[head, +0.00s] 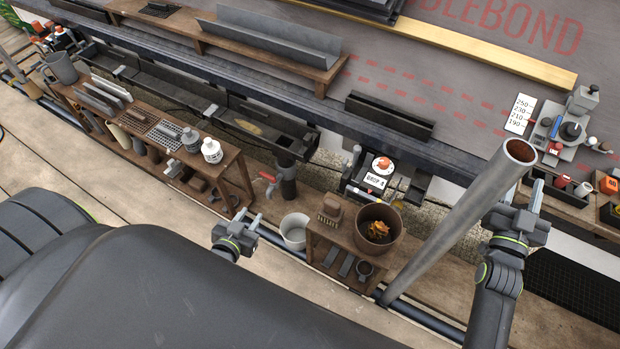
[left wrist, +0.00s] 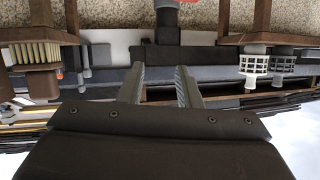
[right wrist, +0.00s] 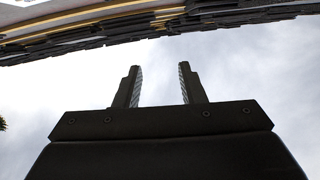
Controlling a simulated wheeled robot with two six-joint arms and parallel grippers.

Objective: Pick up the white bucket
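The white bucket (head: 294,231) stands upright at the lower middle of the head view, left of a small wooden bench. I cannot make it out clearly in the left wrist view. My left gripper (head: 248,217) is open and empty, a short way left of the bucket and apart from it. Its spread fingers show in the left wrist view (left wrist: 160,85). My right gripper (head: 521,188) is raised far to the right, beside a grey pipe. The right wrist view (right wrist: 160,80) shows its fingers open with only sky between them.
The small bench (head: 345,248) carries a brush (head: 329,212) and a brown pot (head: 378,228) with orange contents. A tall grey pipe (head: 460,225) leans between the bench and my right arm.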

